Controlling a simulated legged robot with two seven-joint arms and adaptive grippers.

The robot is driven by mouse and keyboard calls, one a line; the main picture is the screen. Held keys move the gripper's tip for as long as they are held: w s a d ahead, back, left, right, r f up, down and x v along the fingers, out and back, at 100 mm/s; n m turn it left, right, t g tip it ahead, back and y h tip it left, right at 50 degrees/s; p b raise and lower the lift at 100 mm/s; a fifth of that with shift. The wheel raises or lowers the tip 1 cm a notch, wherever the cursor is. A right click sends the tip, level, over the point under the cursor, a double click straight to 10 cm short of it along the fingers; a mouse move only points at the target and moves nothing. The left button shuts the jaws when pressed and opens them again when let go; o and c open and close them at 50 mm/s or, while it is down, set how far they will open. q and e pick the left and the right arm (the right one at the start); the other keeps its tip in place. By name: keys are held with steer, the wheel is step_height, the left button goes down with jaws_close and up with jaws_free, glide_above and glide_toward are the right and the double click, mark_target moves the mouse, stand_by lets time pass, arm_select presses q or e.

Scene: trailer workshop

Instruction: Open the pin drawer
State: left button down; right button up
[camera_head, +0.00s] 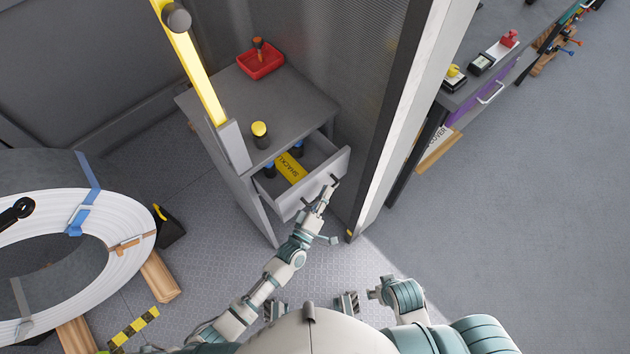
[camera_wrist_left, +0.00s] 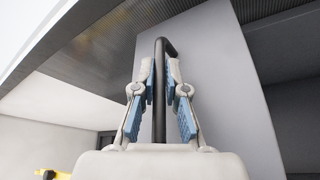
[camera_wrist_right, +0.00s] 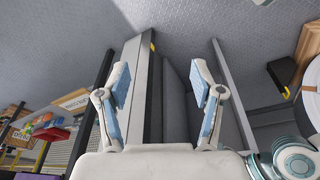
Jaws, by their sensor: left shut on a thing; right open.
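The drawer (camera_head: 318,186) of the grey cabinet (camera_head: 285,105) stands pulled out, its inside showing from above. In it lie a yellow box (camera_head: 291,167) with dark lettering, partly legible as "SHACKL", and small dark containers with blue (camera_head: 269,171). My left gripper (camera_head: 322,198) is at the drawer's front. The left wrist view shows its fingers (camera_wrist_left: 160,85) shut on the black bar handle (camera_wrist_left: 159,110), against the grey front panel (camera_wrist_left: 215,80). My right gripper (camera_head: 380,291) is low near my body; the right wrist view shows its fingers (camera_wrist_right: 160,90) apart with nothing held.
A yellow-capped jar (camera_head: 260,135) and a red tray (camera_head: 261,63) stand on the cabinet top. A yellow upright (camera_head: 190,65) rises at its left front. A pale door frame (camera_head: 412,110) stands close to the right. A large white coil (camera_head: 120,250) lies left. Floor at right is clear.

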arm_select(q)
steer(key=s+d+p, duration=0.1)
steer(key=s+d, duration=0.4)
steer(key=s, duration=0.3)
steer(key=shift+s+d+f, duration=0.25)
steer(key=shift+d+f, duration=0.05)
steer(key=shift+d, duration=0.1)
arm_select(e)
steer(key=x, duration=0.5)
steer(key=shift+w, duration=0.1)
arm_select(q)
steer(key=c, duration=1.5)
jaws_free()
steer(key=shift+a+r, duration=0.15)
arm_select(e)
steer(key=shift+a+r, duration=0.1)
steer(key=shift+a, duration=0.1)
steer(key=shift+a, duration=0.1)
